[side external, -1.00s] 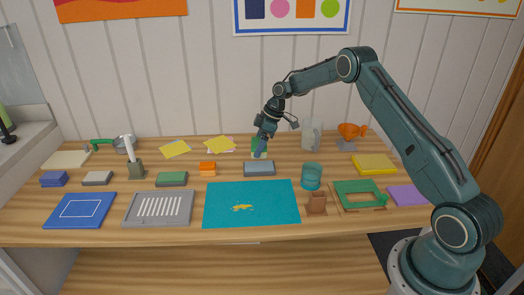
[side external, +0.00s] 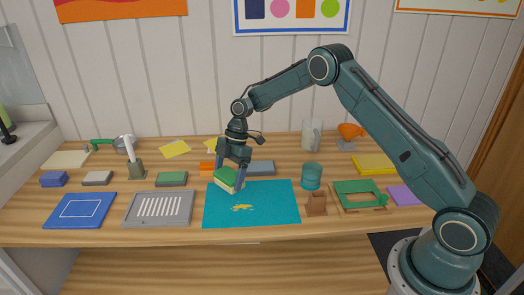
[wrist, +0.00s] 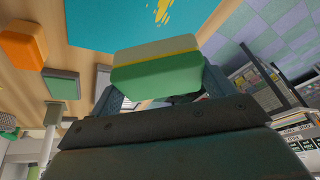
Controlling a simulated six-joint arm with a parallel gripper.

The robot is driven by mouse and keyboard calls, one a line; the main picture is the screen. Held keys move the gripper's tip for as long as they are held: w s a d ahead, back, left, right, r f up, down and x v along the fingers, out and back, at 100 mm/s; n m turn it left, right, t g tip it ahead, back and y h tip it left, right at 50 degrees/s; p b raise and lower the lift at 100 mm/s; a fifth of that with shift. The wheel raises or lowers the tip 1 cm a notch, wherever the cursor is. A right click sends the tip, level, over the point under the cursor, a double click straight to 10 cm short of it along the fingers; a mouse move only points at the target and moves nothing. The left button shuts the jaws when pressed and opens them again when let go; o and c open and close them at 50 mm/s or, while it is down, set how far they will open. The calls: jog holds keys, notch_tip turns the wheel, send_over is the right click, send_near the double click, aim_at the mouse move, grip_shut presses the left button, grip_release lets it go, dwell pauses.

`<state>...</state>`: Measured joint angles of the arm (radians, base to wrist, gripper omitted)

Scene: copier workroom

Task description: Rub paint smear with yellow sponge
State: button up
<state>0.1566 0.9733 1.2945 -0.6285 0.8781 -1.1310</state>
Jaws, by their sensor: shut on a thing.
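My gripper (side external: 229,178) is shut on a sponge (side external: 225,182) with a green layer, a thin yellow band and a pale layer. The sponge (wrist: 158,70) spans the space between my fingers in the wrist view. In the side view it is tilted and overlaps the back left part of the teal mat (side external: 280,198); I cannot tell whether it touches. The yellow paint smear (side external: 242,207) is on the mat, in front of and a little right of the sponge. The smear (wrist: 163,10) shows at the top of the wrist view, apart from the sponge.
A grey block (side external: 262,168), an orange block (side external: 206,166) and a blue-green cup (side external: 311,176) stand behind the mat. A brown stand (side external: 316,204) is close to its right edge. A grey slotted tray (side external: 132,215) lies to its left.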

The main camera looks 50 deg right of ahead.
jog(key=shift+s+a, duration=0.15)
jog(key=shift+a, duration=0.25)
jog(key=shift+f, duration=0.15)
jog(key=shift+f, duration=3.7)
jog(key=shift+s+d+f, duration=0.2)
jog(key=shift+s+d, duration=0.25)
jog(key=shift+d, duration=0.1)
jog(key=shift+c, duration=0.3)
jog(key=shift+s+d, duration=2.15)
jog(key=shift+s, duration=0.05)
jog(key=w+a, duration=0.5)
jog(key=shift+a, duration=0.1)
jog(key=shift+w+a+r, duration=0.1)
jog(key=shift+w+r, duration=0.05)
jog(key=shift+w, duration=0.1)
jog(key=shift+s+r, duration=0.1)
jog(key=shift+r, duration=3.8)
